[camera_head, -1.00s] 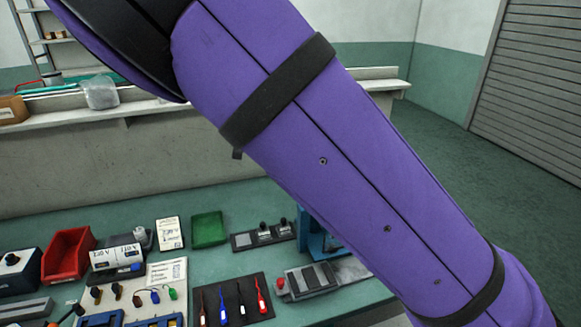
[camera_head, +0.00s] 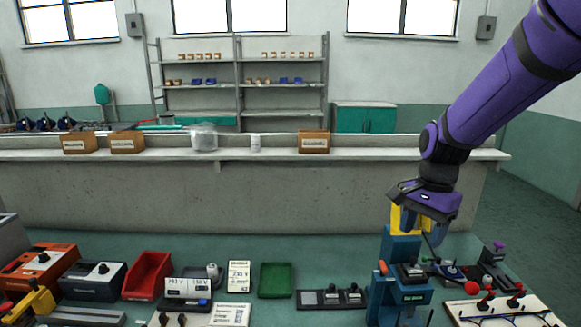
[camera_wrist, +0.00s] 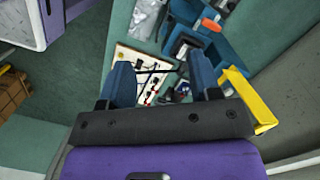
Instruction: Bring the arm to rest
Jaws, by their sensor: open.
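My gripper (camera_head: 425,232) hangs at the right of the head view, at the lower end of my purple arm, with the jaws pointing down. It is beside and partly in front of the yellow top of a blue bench device (camera_head: 398,250); I cannot tell whether they touch. In the wrist view my gripper (camera_wrist: 160,75) has its two dark blue fingers spread apart, with nothing held between them. A white board with red and black parts (camera_wrist: 130,62) shows well beyond the fingers.
A concrete counter (camera_head: 280,185) with boxes stands behind. The space above the bench's left and middle is clear.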

